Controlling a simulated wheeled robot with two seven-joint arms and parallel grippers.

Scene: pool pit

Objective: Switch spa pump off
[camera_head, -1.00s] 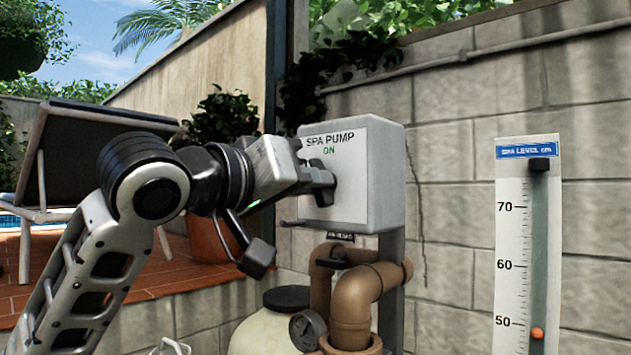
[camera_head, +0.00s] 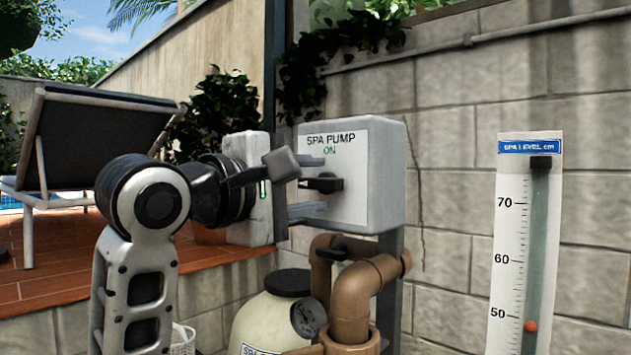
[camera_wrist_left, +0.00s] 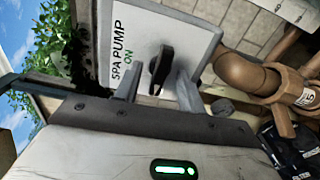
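The spa pump box (camera_head: 385,170) is a grey box on a post, with a white front plate reading "SPA PUMP" and a green "ON". Its black knob (camera_head: 323,184) sits below "ON", its handle lying roughly level. It also shows in the left wrist view (camera_wrist_left: 162,68). My left gripper (camera_head: 312,185) is open in front of the plate, one finger above the knob and one below. In the left wrist view the fingers (camera_wrist_left: 157,88) stand apart on either side of the knob, with visible gaps. My right gripper is not in view.
Brown pipes (camera_head: 355,290), a gauge (camera_head: 308,318) and a cream tank (camera_head: 265,320) stand below the box. A spa level scale (camera_head: 525,240) stands at the right, its orange marker just below 50. A block wall (camera_head: 460,190) is behind; a lounger (camera_head: 90,140) is at left.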

